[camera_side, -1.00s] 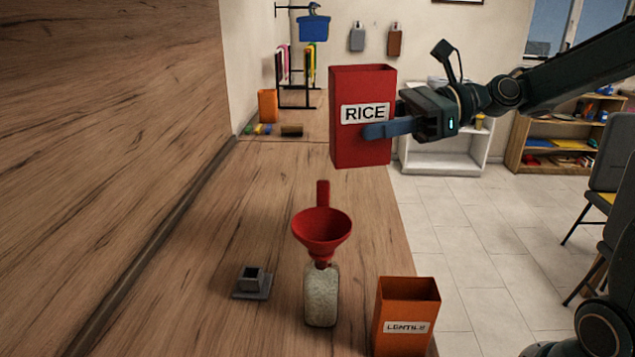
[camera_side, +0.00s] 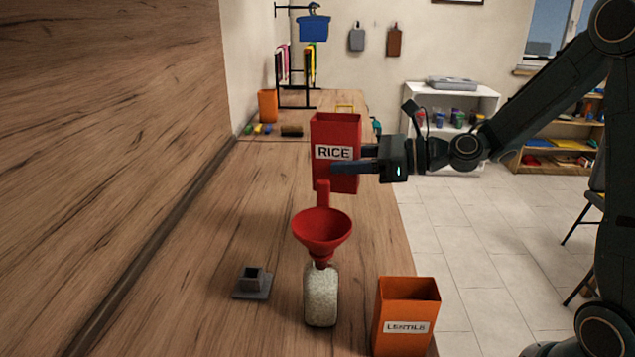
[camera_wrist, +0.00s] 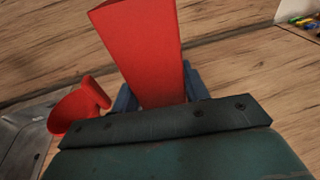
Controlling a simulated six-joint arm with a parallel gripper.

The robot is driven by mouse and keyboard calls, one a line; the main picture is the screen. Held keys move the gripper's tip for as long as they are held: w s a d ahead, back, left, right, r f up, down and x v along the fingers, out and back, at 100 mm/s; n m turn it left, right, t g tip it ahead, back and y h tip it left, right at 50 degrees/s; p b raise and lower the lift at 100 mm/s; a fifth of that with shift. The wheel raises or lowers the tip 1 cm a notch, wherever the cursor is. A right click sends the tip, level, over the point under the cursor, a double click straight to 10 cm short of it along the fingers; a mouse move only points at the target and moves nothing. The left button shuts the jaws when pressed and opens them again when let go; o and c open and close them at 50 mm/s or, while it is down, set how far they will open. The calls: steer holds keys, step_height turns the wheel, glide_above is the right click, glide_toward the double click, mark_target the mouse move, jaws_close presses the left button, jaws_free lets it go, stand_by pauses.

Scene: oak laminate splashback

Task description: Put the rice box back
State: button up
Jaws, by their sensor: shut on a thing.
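The red rice box (camera_side: 345,178), labelled RICE, is upright in the side view, behind the funnel and above the counter or close to it; I cannot tell whether its base touches. My gripper (camera_side: 352,165) is shut on it from the right, with a blue finger across its front. In the wrist view the box (camera_wrist: 145,50) stands between the jaws (camera_wrist: 155,95). A red funnel (camera_side: 322,230) sits in the neck of a clear bottle (camera_side: 321,297) filled with pale grains. The funnel also shows in the wrist view (camera_wrist: 75,110), left of the box.
An orange lentils box (camera_side: 405,310) stands at the counter's front right edge. A small grey square holder (camera_side: 252,282) lies left of the bottle. At the back are another orange box (camera_side: 268,105), small coloured items and a rack (camera_side: 296,80). The middle left counter (camera_side: 220,215) is clear.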

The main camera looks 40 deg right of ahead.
step_height(320, 180, down, 11)
steer(key=d+m+t+h, duration=0.1)
steer(key=d, duration=0.2)
steer(key=s+n+g+y, duration=0.6)
steer(key=s+n+g, duration=0.1)
steer(key=s, duration=0.4)
steer(key=shift+r+g+y, duration=0.35)
steer(key=shift+g+y, duration=0.05)
steer(key=shift+g, duration=0.2)
steer(key=shift+a, duration=0.1)
steer(key=shift+f, duration=2.25)
steer(key=shift+f, duration=0.1)
steer(key=shift+f, duration=1.65)
steer(key=shift+f, duration=0.15)
